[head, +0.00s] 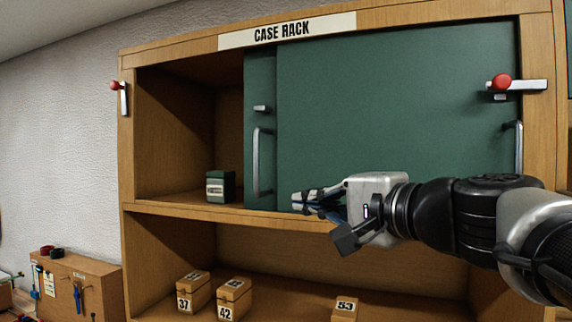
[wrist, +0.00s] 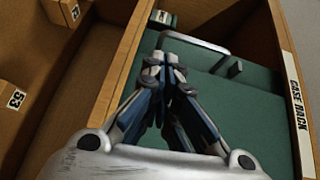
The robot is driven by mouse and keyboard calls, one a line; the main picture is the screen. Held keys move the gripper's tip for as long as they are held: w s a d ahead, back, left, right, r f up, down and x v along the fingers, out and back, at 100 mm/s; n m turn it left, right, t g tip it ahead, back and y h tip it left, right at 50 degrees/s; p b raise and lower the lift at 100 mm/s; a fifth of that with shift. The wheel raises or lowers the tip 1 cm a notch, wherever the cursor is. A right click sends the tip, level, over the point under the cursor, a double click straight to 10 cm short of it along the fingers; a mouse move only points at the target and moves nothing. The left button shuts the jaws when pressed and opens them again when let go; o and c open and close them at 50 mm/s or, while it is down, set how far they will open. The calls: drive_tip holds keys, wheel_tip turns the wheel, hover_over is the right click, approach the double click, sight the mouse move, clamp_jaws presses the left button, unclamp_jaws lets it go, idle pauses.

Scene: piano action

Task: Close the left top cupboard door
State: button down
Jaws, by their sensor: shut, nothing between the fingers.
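The top cupboard has two green sliding doors. The left door (head: 261,90) is slid to the right, partly behind the right door (head: 400,100), so the cupboard's left part stands open. The left door's upright bar handle (head: 256,160) has a small catch (head: 262,108) above it; the handle also shows in the wrist view (wrist: 196,37). My gripper (head: 297,203) is shut and empty, in front of the doors near their bottom edge, to the right of the handle. In the wrist view my gripper (wrist: 163,62) points toward the handle, apparently apart from it.
A small dark green box (head: 220,187) stands inside the open left part. Red-knobbed latches sit on the left post (head: 122,97) and at the right (head: 515,85). Numbered wooden boxes (head: 235,297) stand on the shelf below. A wooden cabinet (head: 90,285) is at lower left.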

drive_tip(key=shift+m+t, duration=0.3)
drive_tip(key=shift+t, duration=0.1)
drive_tip(key=w+a+r, duration=0.1)
drive_tip(key=w+a, duration=0.1)
drive_tip(key=w, duration=0.1)
drive_tip(key=w+a+r+p, duration=0.1)
drive_tip(key=w+a, duration=0.1)
drive_tip(key=w, duration=0.1)
drive_tip(key=w+a+r+p, duration=0.1)
drive_tip(key=w+a, duration=0.1)
drive_tip(key=w, duration=0.1)
drive_tip(key=shift+r, duration=0.1)
